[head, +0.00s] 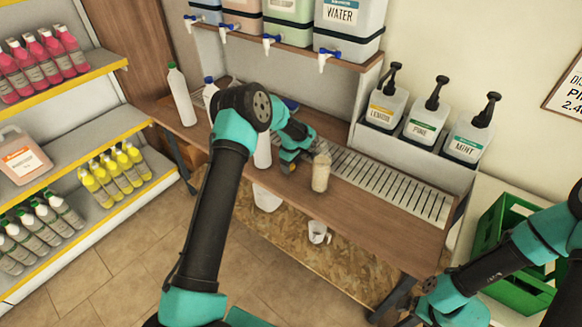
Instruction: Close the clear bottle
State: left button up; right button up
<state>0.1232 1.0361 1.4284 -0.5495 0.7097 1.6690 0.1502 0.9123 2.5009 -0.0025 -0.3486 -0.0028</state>
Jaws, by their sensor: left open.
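A small see-through bottle (321,172) with pale beige contents stands upright on the wooden counter (365,198), near its front edge. It looks like the clear bottle; I cannot make out a cap on it. My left gripper (290,168) is open, just left of this bottle and apart from it. A white bottle (263,152) stands partly hidden behind my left arm. My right gripper (428,300) is low at the right, in front of the counter, and its fingers are not clear. No loose cap is clearly visible.
A white bottle with a green cap (180,95) stands at the counter's left end. A slotted drain grate (395,190) runs behind the clear bottle. Pump bottles (428,115) stand behind it. Drums with taps (345,30) sit above. A green crate (490,235) is at right.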

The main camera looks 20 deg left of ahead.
pick_arm(q)
jog(key=c, duration=1)
jog(key=shift+r, duration=0.1)
notch_tip(320, 180, up, 10)
jog(key=shift+f, duration=0.1)
dwell(0.5)
